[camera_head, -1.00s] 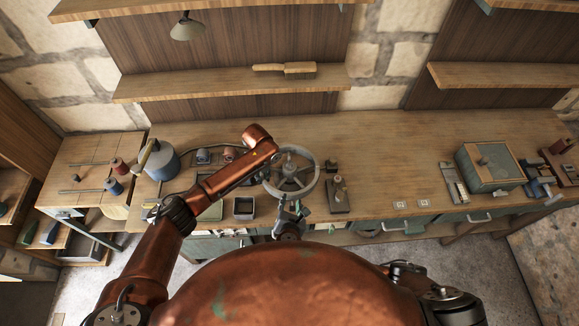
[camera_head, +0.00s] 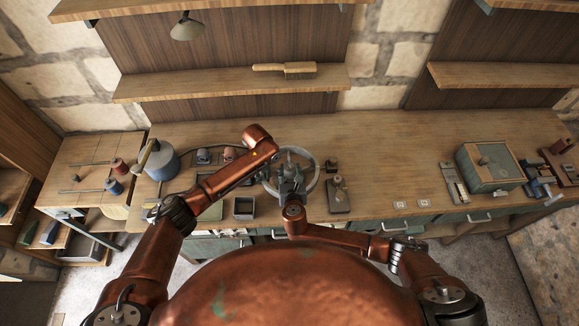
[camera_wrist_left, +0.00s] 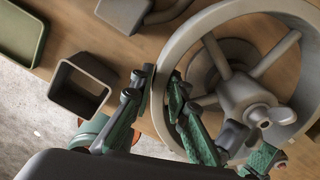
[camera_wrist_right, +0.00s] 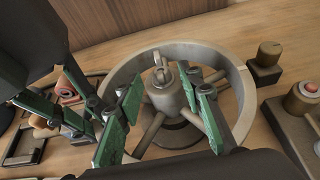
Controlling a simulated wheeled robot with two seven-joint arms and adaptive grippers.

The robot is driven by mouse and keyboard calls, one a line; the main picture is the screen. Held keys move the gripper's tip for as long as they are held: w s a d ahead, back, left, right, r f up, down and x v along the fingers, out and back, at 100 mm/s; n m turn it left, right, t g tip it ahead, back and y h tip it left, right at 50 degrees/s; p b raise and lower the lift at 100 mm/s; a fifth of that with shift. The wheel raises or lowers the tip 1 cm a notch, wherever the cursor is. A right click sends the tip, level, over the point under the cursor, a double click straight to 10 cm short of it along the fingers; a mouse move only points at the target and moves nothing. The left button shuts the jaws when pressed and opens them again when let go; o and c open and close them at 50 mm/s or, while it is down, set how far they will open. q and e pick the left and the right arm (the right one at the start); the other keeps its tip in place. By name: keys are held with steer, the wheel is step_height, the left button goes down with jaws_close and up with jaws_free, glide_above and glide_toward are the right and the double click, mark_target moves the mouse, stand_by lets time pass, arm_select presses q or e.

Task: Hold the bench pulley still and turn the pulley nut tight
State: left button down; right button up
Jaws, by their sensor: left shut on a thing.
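The bench pulley (camera_head: 317,180) is a grey spoked wheel on the bench, also seen in the left wrist view (camera_wrist_left: 172,55) and right wrist view (camera_wrist_right: 238,80). The pulley nut (camera_wrist_left: 272,116) is a grey winged piece at its hub and shows in the right wrist view (camera_wrist_right: 162,76). My left gripper (camera_wrist_left: 158,92) is shut on the pulley's rim, one finger outside and one inside. My right gripper (camera_wrist_right: 162,92) is open over the hub, its green fingers on either side of the nut. I cannot tell whether they touch it.
A block with a red button (camera_wrist_right: 309,90) and a small knob block (camera_wrist_right: 268,58) stand right of the pulley. A square open tray (camera_head: 244,207) lies to its left. A blue pot (camera_head: 161,161) stands further left. The bench between pulley and teal box (camera_head: 488,165) is largely clear.

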mark_target(290, 163)
steer(key=shift+x, duration=1.2)
steer(key=shift+c, duration=0.3)
jaws_close()
